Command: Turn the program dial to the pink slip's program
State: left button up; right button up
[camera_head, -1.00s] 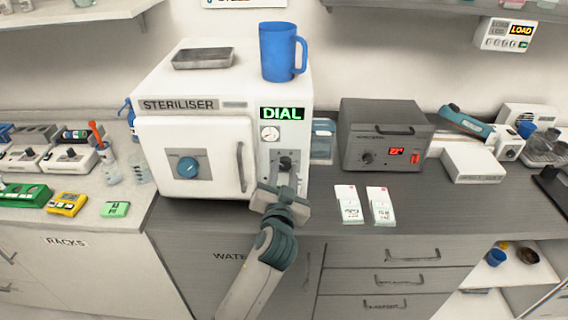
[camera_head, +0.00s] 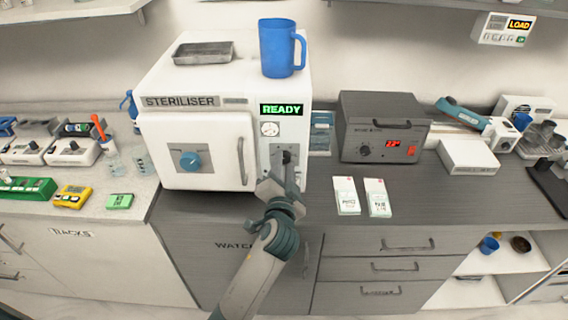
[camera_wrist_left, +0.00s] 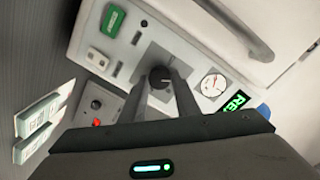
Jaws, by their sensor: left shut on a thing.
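The white steriliser (camera_head: 225,120) stands on the counter, and its green display (camera_head: 281,110) reads READY. My left gripper (camera_head: 283,172) is at the black program dial (camera_head: 287,155) on the panel right of the door. In the left wrist view its two fingers are shut on the dial (camera_wrist_left: 160,76), one on each side. The fingers partly hide the dial, and its setting is too small to read.
A blue mug (camera_head: 281,48) and a metal tray (camera_head: 203,53) stand on the steriliser. A grey box (camera_head: 383,127) with a red display stands to the right. Counter in front of the slips is clear.

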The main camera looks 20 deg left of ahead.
pick_arm(q)
jog(key=shift+f, duration=0.1)
jog(key=o, duration=1)
jog(key=shift+o, duration=0.2)
jog(key=shift+s, duration=0.1)
jog(key=shift+s+d, duration=0.15)
jog(key=shift+s, duration=0.3)
jog(key=b+v, duration=0.5)
jog(key=v, duration=1.1)
jog(key=shift+s+b, duration=0.15)
jog(key=shift+b, duration=0.15)
